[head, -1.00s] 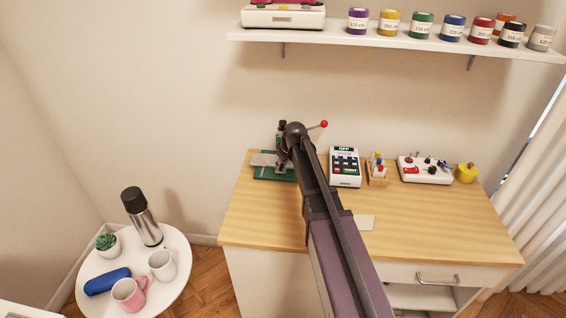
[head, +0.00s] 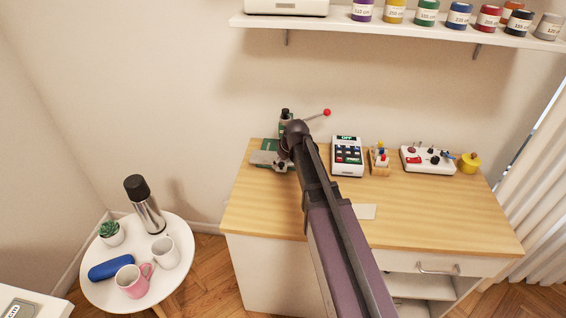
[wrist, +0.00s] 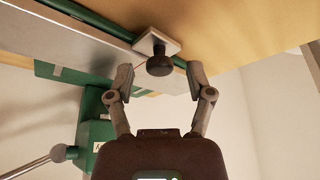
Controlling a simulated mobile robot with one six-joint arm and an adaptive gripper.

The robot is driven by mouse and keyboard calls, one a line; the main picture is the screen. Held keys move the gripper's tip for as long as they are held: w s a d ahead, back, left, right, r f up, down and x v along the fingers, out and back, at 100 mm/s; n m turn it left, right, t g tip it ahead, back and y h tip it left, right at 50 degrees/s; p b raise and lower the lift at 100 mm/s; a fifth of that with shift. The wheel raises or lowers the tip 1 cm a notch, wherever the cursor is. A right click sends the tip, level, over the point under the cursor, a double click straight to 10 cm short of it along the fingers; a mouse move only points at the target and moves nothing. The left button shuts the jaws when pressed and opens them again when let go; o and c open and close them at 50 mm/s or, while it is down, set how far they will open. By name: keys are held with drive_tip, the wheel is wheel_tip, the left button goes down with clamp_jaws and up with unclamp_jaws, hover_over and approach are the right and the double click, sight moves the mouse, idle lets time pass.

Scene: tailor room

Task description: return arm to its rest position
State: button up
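My arm reaches out over the wooden worktop, and my gripper (wrist: 160,74) is at a green machine (head: 268,146) at the worktop's back left. In the wrist view the two fingers are spread apart. A black knob (wrist: 160,64) on a small pale square plate (wrist: 158,42) stands between and just beyond the fingertips, with a gap on each side. The green machine's body (wrist: 97,125) and its metal lever are at the left there. In the head view the lever ends in a red ball (head: 327,112). My arm hides part of the machine.
Right of my arm are a calculator-like device (head: 347,156), a small wooden holder (head: 379,160), a control box (head: 428,160) and a yellow pot (head: 469,163). A shelf (head: 400,36) with spools hangs above. A round white table (head: 185,284) with mugs and a flask stands at left.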

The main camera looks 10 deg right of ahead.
idle(0.4)
drive_tip(key=s+d+r+m+g+h+p, duration=0.1)
drive_tip(key=s+r+m+g+p, duration=0.1)
drive_tip(key=s, duration=0.9)
drive_tip(key=s+d+r+m+g+h+p, duration=0.1)
drive_tip(key=s+r+m+g+p, duration=0.1)
drive_tip(key=s, duration=1)
drive_tip(key=r+m+p, duration=0.1)
drive_tip(key=p, duration=0.1)
drive_tip(key=shift+p, duration=0.3)
drive_tip(key=shift+r, duration=0.1)
